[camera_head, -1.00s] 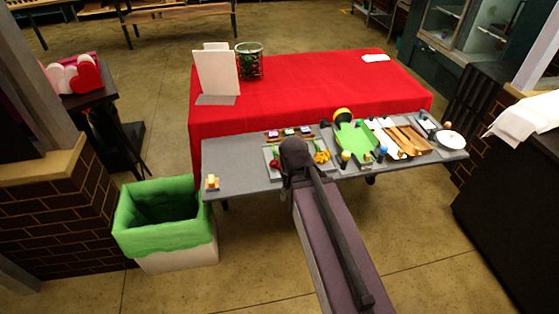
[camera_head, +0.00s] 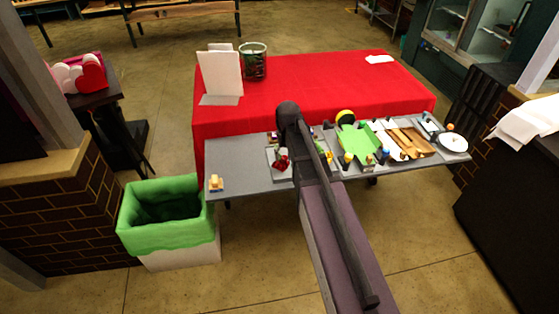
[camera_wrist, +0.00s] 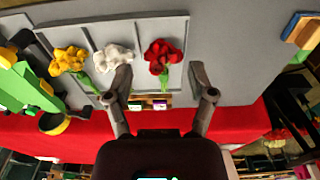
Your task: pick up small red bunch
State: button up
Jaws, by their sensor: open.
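The small red bunch (camera_wrist: 163,53) lies in a shallow grey tray (camera_wrist: 135,35) in the wrist view, with a green stem towards my gripper. My gripper (camera_wrist: 160,76) is open and empty, its fingertips spread to either side of the stem end. The height between them cannot be told. The red bunch also shows in the head view (camera_head: 282,159), left of my arm. A white bunch (camera_wrist: 114,57) and a yellow bunch (camera_wrist: 68,61) lie beside it in the tray. In the head view my arm hides the gripper.
A green tray (camera_head: 354,139) and wooden tools (camera_head: 405,143) lie to the right on the grey worktop (camera_head: 240,176). A red-covered table (camera_head: 310,90) adjoins behind; a green-lined bin (camera_head: 165,225) stands left.

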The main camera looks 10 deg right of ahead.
jog(key=w+r, duration=0.1)
jog(key=w, duration=0.9)
jog(key=shift+w+t+p, duration=0.15)
jog(key=shift+t+p, duration=0.15)
jog(key=shift+p, duration=0.05)
jog(key=shift+f, duration=0.1)
jog(key=f+b, duration=0.5)
jog(key=w+f+b, duration=0.1)
jog(key=f+b, duration=0.1)
jog(key=b, duration=0.1)
jog(key=shift+f, duration=0.4)
jog(key=shift+f+b, duration=0.3)
jog(key=shift+w+f+b, duration=0.25)
jog(key=shift+f+b, duration=1.05)
jog(key=shift+w+f+b, duration=0.2)
jog(key=shift+f+b, duration=1.05)
grip_shut()
